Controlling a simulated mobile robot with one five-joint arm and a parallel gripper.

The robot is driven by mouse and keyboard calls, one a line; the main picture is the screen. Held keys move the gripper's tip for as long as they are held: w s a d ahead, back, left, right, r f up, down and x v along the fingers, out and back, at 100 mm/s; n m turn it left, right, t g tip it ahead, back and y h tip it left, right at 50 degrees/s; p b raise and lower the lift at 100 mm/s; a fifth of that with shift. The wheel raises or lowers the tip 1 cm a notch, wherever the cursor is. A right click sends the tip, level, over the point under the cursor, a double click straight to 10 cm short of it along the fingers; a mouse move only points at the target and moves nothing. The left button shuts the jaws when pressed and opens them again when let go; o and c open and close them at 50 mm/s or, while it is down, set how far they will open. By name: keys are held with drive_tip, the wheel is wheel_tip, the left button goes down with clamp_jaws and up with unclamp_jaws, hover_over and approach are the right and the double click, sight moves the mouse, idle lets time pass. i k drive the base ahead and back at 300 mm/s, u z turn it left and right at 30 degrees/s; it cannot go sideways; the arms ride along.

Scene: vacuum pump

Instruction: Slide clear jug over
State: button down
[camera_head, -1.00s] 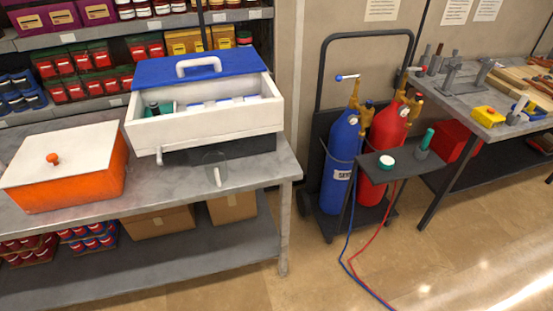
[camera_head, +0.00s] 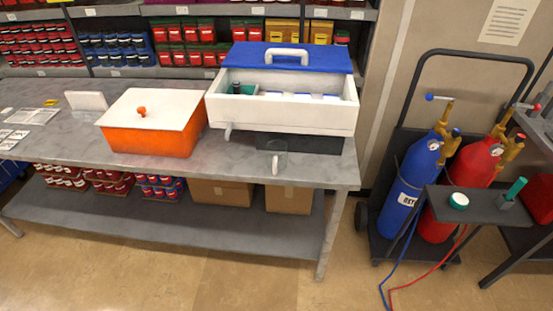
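The clear jug (camera_head: 276,158) is a small see-through vessel with a pale handle facing the front. It stands near the front edge of the grey workbench (camera_head: 70,142), in front of the dark base of the white box with the blue lid. Its outline is faint against the bench. My gripper is not in view, and nothing of my arm shows.
The white box with a blue lid (camera_head: 290,108) stands behind the jug. An orange tub with a white lid (camera_head: 150,135) stands to its left. Papers (camera_head: 30,116) lie at the far left. Blue (camera_head: 410,185) and red (camera_head: 452,180) gas cylinders stand right, with hoses on the floor.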

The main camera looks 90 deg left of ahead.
sight(276, 150)
drive_tip(key=u, duration=1.05)
drive_tip(key=k, duration=0.15)
drive_tip(key=z, duration=3.15)
drive_tip(key=k, duration=1.1)
drive_tip(key=z, duration=5.8)
